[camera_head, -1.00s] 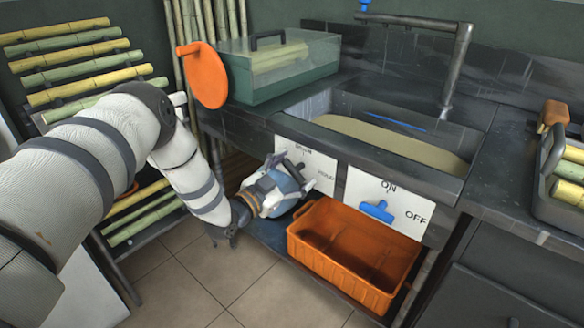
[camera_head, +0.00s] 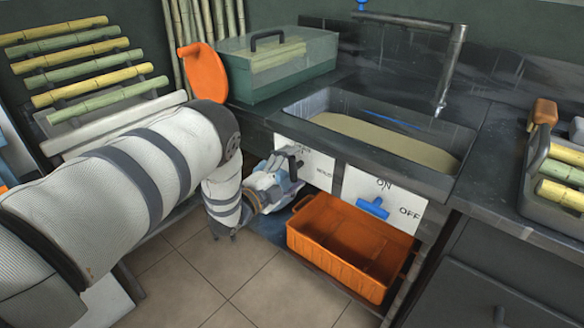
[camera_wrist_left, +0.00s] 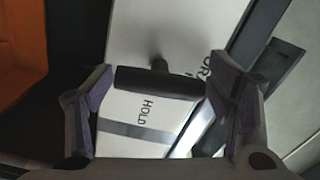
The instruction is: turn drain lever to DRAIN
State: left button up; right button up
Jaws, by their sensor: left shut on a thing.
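The drain lever is a dark bar (camera_wrist_left: 158,82) on a short stem, in front of a white label card in the left wrist view. "HOLD" is printed beside it, and other lettering is partly cut off. My left gripper (camera_head: 288,170) is at this card (camera_head: 317,166), below the counter front. Its two purple-grey fingers stand at the two ends of the bar in the left wrist view, shut on it. In the head view the gripper hides part of the lever and the card's lettering. My right gripper is in neither view.
A blue ON/OFF lever (camera_head: 373,208) sits on a second white card to the right. An orange crate (camera_head: 345,270) stands below on a low shelf. An orange disc (camera_head: 203,72) hangs left of the green box (camera_head: 275,72). The sink (camera_head: 385,139) is above.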

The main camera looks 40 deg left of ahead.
pick_arm(q)
jog(key=shift+s+d+f+m, duration=0.1)
jog(key=shift+f+m, duration=0.25)
jog(key=shift+m, duration=0.25)
jog(key=o, duration=0.9)
jog(key=shift+f, duration=0.1)
jog(key=shift+o, duration=0.7)
jog(key=shift+r, duration=0.2)
jog(key=s+a, duration=0.1)
jog(key=s, duration=1.1)
